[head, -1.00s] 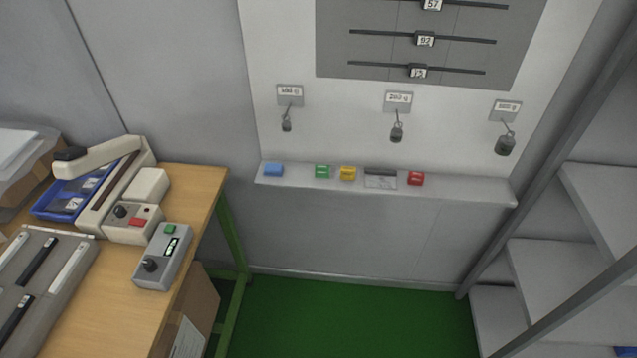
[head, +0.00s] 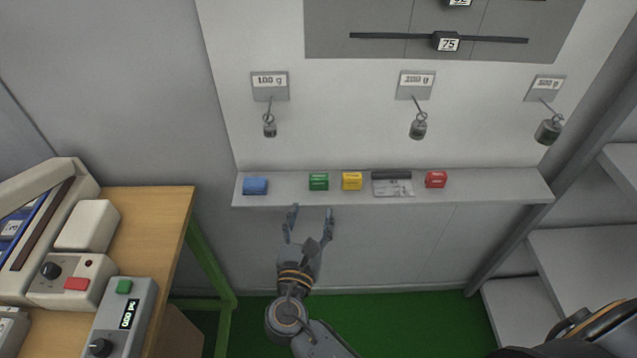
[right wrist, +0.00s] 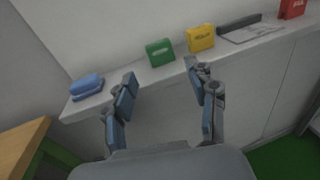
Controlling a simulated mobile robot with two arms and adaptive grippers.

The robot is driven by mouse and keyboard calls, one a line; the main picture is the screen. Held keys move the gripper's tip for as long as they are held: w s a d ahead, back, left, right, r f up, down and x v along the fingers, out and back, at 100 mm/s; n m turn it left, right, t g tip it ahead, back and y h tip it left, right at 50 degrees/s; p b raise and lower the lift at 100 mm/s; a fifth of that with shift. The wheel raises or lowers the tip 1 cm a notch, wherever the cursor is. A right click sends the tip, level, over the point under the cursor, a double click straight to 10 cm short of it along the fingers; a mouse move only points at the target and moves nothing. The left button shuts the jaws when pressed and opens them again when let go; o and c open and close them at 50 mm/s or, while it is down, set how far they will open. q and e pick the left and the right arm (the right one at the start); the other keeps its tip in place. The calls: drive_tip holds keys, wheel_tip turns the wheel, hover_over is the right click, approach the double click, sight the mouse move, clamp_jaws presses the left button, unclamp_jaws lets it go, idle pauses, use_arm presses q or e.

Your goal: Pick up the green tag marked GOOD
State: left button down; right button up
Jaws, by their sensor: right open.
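The green tag (head: 319,181) stands on the narrow wall shelf (head: 470,184), between a blue item and a yellow tag. It also shows in the right wrist view (right wrist: 160,52), beyond and between my fingertips; its lettering is too small to read. My right gripper (head: 310,212) is open and empty, just in front of and below the shelf edge, apart from the tag. In the right wrist view my right gripper (right wrist: 160,72) has its fingers spread wide. My left gripper is not in view.
On the shelf are a blue item (head: 255,186), a yellow tag (head: 352,181), a clip with a card (head: 393,187) and a red tag (head: 436,180). Weights hang above. A wooden bench (head: 160,215) stands left, grey shelving (head: 575,260) right.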

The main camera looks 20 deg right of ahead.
sight(318, 183)
drive_tip(key=x, duration=0.6)
drive_tip(key=shift+w+d+p, duration=0.25)
drive_tip(key=shift+w+p, duration=0.05)
drive_tip(key=shift+w, duration=0.2)
drive_tip(key=x, duration=0.4)
drive_tip(key=shift+w+f, duration=0.1)
drive_tip(key=shift+w, duration=0.3)
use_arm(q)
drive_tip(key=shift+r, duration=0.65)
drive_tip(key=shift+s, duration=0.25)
use_arm(e)
drive_tip(key=c, duration=0.8)
